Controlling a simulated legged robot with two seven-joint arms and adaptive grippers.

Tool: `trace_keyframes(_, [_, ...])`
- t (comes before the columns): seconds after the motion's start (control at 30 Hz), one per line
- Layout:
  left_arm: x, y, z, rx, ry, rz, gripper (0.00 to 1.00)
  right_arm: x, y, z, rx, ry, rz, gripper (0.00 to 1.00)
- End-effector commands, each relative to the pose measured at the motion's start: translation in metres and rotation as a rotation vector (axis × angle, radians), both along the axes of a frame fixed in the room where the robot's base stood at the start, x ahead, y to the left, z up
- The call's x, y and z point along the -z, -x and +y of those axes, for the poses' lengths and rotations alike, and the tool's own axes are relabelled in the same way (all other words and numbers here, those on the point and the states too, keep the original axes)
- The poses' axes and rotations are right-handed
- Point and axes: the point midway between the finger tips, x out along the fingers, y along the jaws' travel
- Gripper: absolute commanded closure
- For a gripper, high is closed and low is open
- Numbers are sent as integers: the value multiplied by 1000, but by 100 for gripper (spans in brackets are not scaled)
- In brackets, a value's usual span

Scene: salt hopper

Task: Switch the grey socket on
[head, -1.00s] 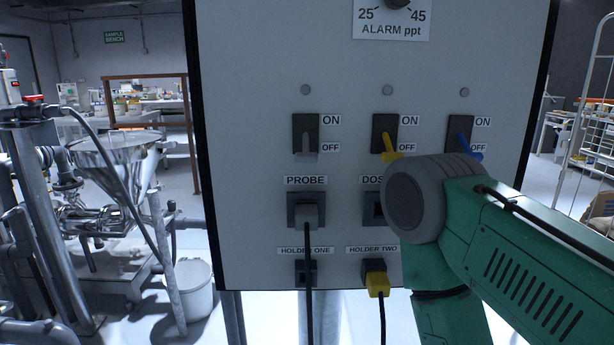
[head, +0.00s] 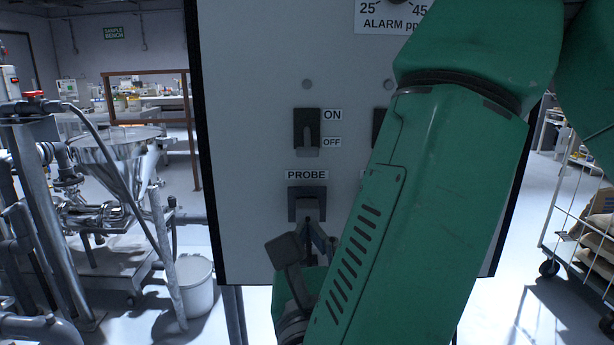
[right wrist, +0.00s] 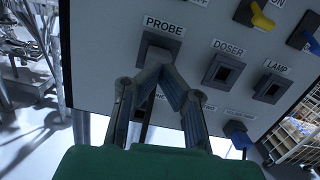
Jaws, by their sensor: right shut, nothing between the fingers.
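The grey switch (head: 307,132) is on the panel above the PROBE label, and its lever points down toward OFF. Below it is the PROBE socket (head: 293,205) with the grey plug (head: 307,208) in it; the socket also shows in the right wrist view (right wrist: 147,48). My right gripper (head: 314,228) is shut and empty, in front of the panel at the plug's lower end. In the right wrist view its fingertips (right wrist: 168,76) meet just below the PROBE socket. Whether they touch the plug I cannot tell. My left gripper is not in view.
My right arm hides the panel's right part in the head view. A steel hopper (head: 115,160) stands left.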

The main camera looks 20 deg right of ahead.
Motion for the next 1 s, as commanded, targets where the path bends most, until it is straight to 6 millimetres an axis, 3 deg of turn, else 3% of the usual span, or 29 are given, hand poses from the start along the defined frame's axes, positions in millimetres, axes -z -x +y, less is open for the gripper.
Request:
trace_keyframes(0.13, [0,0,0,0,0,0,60,-11,5,1,6,-66,-50,100])
trace_keyframes(0.57, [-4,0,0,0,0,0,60,-13,-3,-2,7,-68,-48,100])
trace_keyframes(1.0, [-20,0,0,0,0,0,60,-27,-85,-25,8,-65,-53,100])
